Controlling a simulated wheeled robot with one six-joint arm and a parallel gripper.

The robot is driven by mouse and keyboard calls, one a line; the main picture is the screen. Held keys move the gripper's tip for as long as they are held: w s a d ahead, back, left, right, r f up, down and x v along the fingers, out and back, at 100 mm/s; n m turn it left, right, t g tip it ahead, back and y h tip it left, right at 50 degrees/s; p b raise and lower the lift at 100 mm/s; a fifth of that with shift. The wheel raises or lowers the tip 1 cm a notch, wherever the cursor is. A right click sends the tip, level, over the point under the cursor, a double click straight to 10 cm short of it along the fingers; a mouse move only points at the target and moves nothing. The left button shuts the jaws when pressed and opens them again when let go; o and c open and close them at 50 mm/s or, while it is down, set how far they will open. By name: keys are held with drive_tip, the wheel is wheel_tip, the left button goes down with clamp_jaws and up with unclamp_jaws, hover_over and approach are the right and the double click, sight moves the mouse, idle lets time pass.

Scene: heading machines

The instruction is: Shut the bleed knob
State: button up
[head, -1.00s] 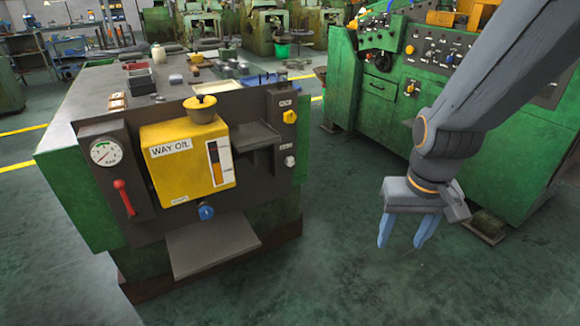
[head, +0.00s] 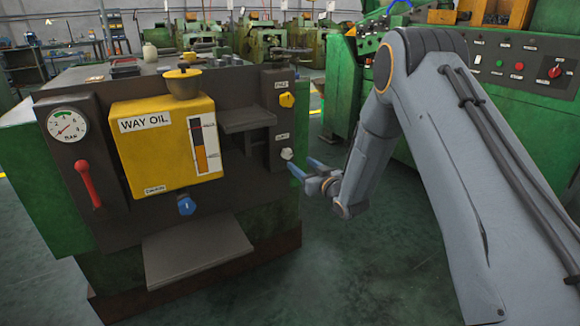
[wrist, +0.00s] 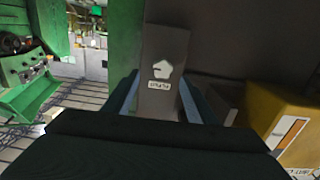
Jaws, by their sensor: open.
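The oil unit has three round knobs: a blue one (head: 186,205) below the yellow WAY OIL tank, a yellow one (head: 286,100) high on the narrow right panel, and a white one (head: 287,154) lower on that panel. Their labels are too small to read, so I cannot tell which is the bleed knob. My gripper (head: 303,167) is open and empty, its blue fingers pointing at the panel just right of and below the white knob. In the wrist view, a white knob (wrist: 172,64) with an upside-down label appears between the fingers (wrist: 160,100), apart from them.
The yellow tank (head: 155,145) stands out from the panel, with a brass-coloured cap (head: 183,83) on top. A gauge (head: 67,125) and a red lever (head: 87,183) are at left. A tray (head: 195,250) juts out below. Green machine (head: 515,115) at right; floor between is clear.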

sight(289, 156)
drive_tip(key=shift+s+a+b+x, duration=0.15)
drive_tip(key=shift+b+x, duration=0.1)
drive_tip(key=shift+x, duration=1.8)
drive_tip(key=shift+s+a+b+x, duration=0.15)
drive_tip(key=shift+b+x, duration=0.1)
drive_tip(key=shift+x, duration=1.8)
drive_tip(key=shift+w, duration=0.1)
drive_tip(key=c, duration=1.1)
